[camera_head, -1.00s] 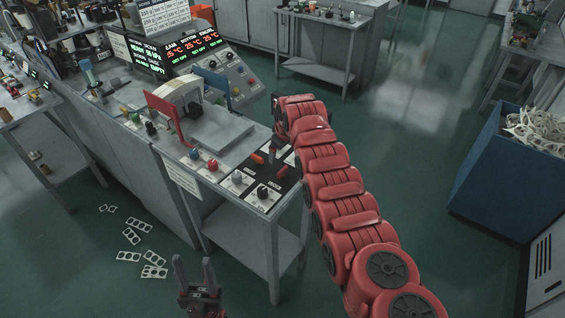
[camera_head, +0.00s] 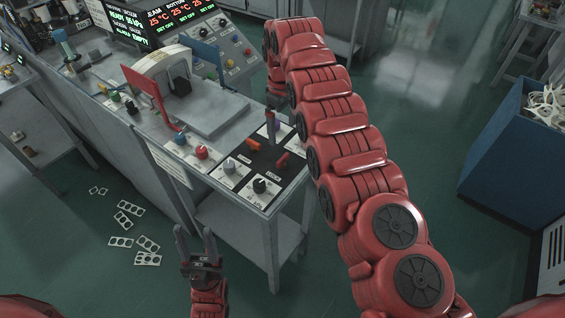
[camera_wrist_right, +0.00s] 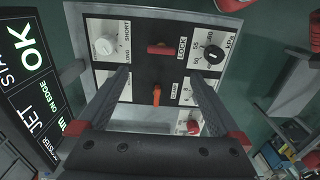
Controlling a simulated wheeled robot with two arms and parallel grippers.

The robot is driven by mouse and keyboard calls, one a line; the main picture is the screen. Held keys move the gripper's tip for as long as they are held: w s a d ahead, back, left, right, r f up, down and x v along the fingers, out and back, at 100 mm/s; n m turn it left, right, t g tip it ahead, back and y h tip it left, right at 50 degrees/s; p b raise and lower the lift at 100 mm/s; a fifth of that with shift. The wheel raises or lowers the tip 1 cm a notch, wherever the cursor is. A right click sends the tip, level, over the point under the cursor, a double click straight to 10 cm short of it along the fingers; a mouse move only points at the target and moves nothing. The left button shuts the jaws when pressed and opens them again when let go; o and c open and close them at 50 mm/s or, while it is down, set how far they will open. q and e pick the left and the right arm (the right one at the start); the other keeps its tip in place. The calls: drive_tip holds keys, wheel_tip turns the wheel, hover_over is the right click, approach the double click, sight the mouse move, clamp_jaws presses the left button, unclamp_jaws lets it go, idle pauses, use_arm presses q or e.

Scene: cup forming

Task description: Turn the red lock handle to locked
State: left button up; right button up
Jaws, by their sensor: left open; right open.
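The red lock handle (camera_head: 283,160) stands on the dark panel at the near right corner of the machine top. In the right wrist view the red handle (camera_wrist_right: 160,48) lies beside the printed word LOCK, a little past the fingertips. My right gripper (camera_wrist_right: 160,78) is open and empty, its fingers to either side of an orange handle (camera_wrist_right: 156,95). In the head view the orange handle (camera_head: 253,144) is left of the red one. My left gripper (camera_head: 195,232) is open and empty, low in front of the machine.
Several knobs, including a black knob (camera_head: 260,186) and a red knob (camera_head: 202,152), line the machine's front edge. White cut-out plates (camera_head: 130,208) lie on the floor. A blue bin (camera_head: 510,140) stands at the right.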

sight(283, 157)
drive_tip(key=f+p, duration=0.1)
drive_tip(key=f, duration=0.1)
drive_tip(key=f+p, duration=0.1)
drive_tip(key=f, duration=0.2)
drive_tip(key=f+p, duration=0.1)
drive_tip(key=f, duration=0.1)
drive_tip(key=shift+s+f, duration=0.35)
wheel_tip(283, 157, down, 2)
drive_tip(key=shift+w+f+b, duration=0.1)
drive_tip(key=shift+f+b, duration=0.15)
drive_tip(key=shift+b, duration=0.35)
drive_tip(key=shift+w+f, duration=0.1)
drive_tip(key=shift+f, duration=0.4)
drive_tip(key=shift+c, duration=0.3)
drive_tip(key=c, duration=1.3)
